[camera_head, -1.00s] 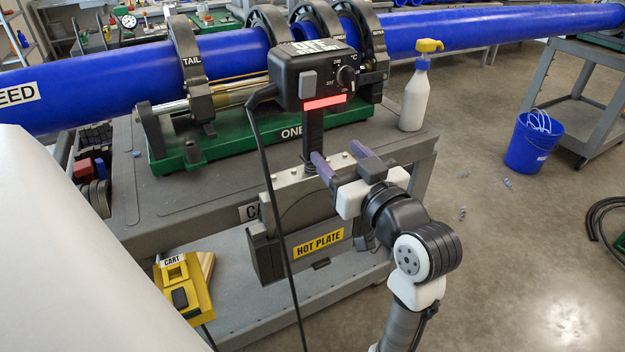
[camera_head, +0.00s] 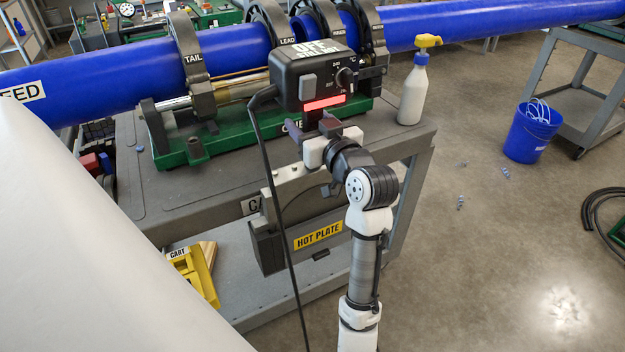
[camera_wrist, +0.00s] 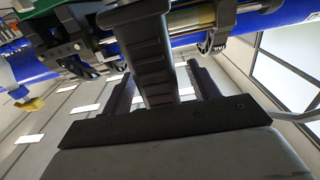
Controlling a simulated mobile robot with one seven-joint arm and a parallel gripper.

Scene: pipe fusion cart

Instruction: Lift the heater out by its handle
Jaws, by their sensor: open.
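The heater's dark control box (camera_head: 313,80), with a red lit bar and a dial, stands above the cart-side holder labelled HOT PLATE (camera_head: 319,236). Its upright handle runs down from the box. In the wrist view the ribbed black handle (camera_wrist: 148,50) stands between my two fingers, with a gap visible beside it. My gripper (camera_head: 316,127) is open just under the control box, one finger on each side of the handle. It also shows in the wrist view (camera_wrist: 162,90). The gripper hides most of the handle in the head view. The heater's plate is hidden inside the holder.
A black cable (camera_head: 267,180) hangs from the box past the holder's front. Behind stands the green clamp base (camera_head: 200,150) with a blue pipe (camera_head: 110,85). A white spray bottle (camera_head: 413,92) stands on the cart at right.

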